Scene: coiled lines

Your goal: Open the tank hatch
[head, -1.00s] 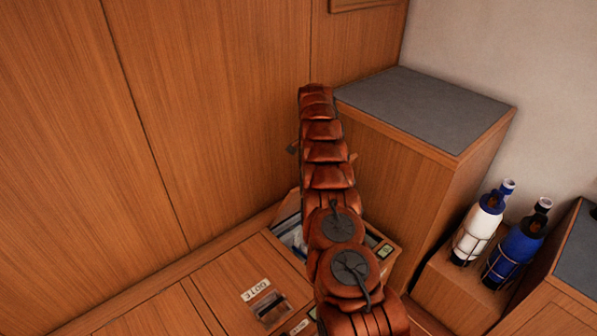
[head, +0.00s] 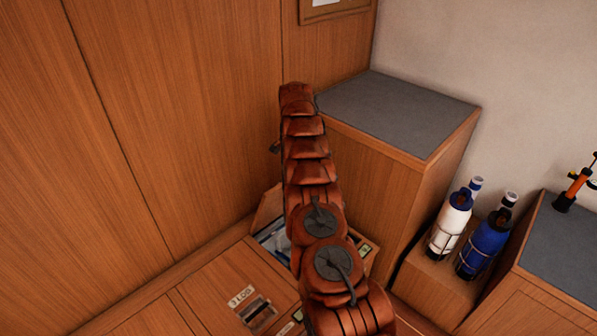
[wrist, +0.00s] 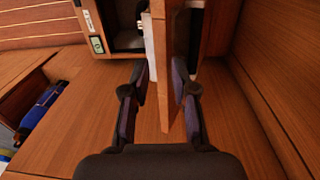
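A wooden hatch lid (head: 268,207) stands tilted up at the left side of an opening (head: 271,238) in the wooden bench, partly behind my arm. In the wrist view the lid (wrist: 163,85) shows nearly edge-on, as a narrow upright panel. My gripper (wrist: 160,78) has its two dark fingers apart, one on each side of the lid's edge. A gap shows beside the left finger; I cannot tell whether the right finger touches. My arm hides the gripper in the head view.
A closed hatch with a slot handle (head: 257,312) is at the front left. A grey-topped cabinet (head: 395,108) stands right of the opening. A white bottle (head: 451,223) and a blue bottle (head: 484,246) stand in racks further right. A wooden wall (head: 170,110) rises behind.

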